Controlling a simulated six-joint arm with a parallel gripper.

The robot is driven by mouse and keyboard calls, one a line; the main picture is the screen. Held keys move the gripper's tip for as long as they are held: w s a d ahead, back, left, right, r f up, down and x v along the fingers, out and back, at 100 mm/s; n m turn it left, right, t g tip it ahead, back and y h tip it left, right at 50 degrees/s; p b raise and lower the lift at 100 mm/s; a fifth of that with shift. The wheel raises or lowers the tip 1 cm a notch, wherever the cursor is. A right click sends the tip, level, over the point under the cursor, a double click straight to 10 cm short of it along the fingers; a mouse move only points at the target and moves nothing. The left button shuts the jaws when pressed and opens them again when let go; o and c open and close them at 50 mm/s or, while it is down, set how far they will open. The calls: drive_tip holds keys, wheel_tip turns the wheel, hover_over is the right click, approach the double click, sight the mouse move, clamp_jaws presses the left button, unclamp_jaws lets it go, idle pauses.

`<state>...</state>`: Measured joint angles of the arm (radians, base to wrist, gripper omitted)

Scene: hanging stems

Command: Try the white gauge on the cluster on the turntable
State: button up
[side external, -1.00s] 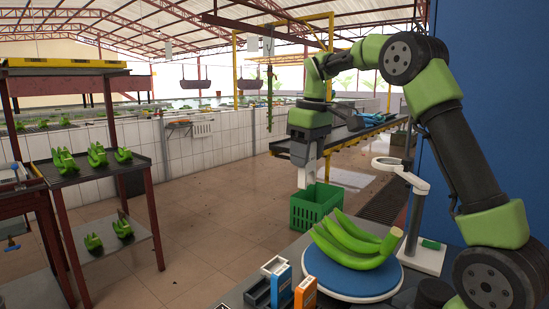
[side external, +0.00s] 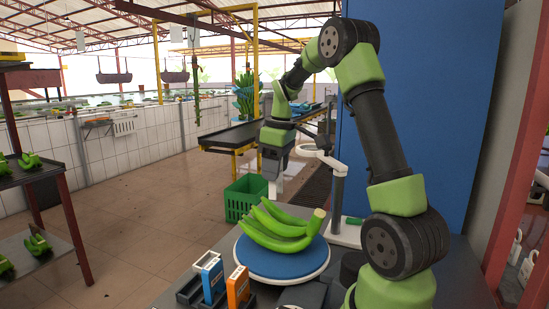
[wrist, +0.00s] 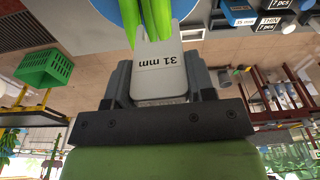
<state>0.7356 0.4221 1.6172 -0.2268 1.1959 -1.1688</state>
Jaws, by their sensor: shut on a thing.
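The green banana cluster (side external: 272,230) lies on the round blue turntable (side external: 268,266), its cut crown to the right. My gripper (side external: 276,178) is shut on the white gauge (side external: 275,188), just behind the cluster in the side view. In the wrist view the gauge (wrist: 172,80) sits between the dark jaws (wrist: 160,98) and reads "31 mm". Its far end meets the finger tips of the cluster (wrist: 150,22), over part of the turntable (wrist: 128,14). I cannot tell whether gauge and fruit touch.
A blue gauge (side external: 209,277) and an orange gauge (side external: 238,287) stand in a dark rack in front of the turntable. A white ring on a stand (side external: 338,195) rises behind it. A green crate (side external: 245,197) stands beyond the bench.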

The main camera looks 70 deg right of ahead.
hover_over(273, 220)
drive_tip(key=shift+s+f, duration=0.15)
drive_tip(key=shift+f, duration=1.15)
drive_tip(key=shift+s+f, duration=0.1)
drive_tip(key=shift+f, duration=1.15)
drive_tip(key=shift+f, duration=2.1)
drive_tip(key=shift+r, duration=0.1)
wheel_tip(273, 220, up, 8)
drive_tip(key=shift+w+a+r, duration=0.1)
drive_tip(key=shift+a+r, duration=0.05)
drive_tip(key=w+a, duration=0.2)
drive_tip(key=a, duration=1.8)
drive_tip(key=shift+m, duration=0.3)
drive_tip(key=f, duration=0.3)
drive_tip(key=a+f, duration=0.1)
drive_tip(key=f, duration=0.1)
drive_tip(key=shift+s+f, duration=0.15)
drive_tip(key=shift+s, duration=0.15)
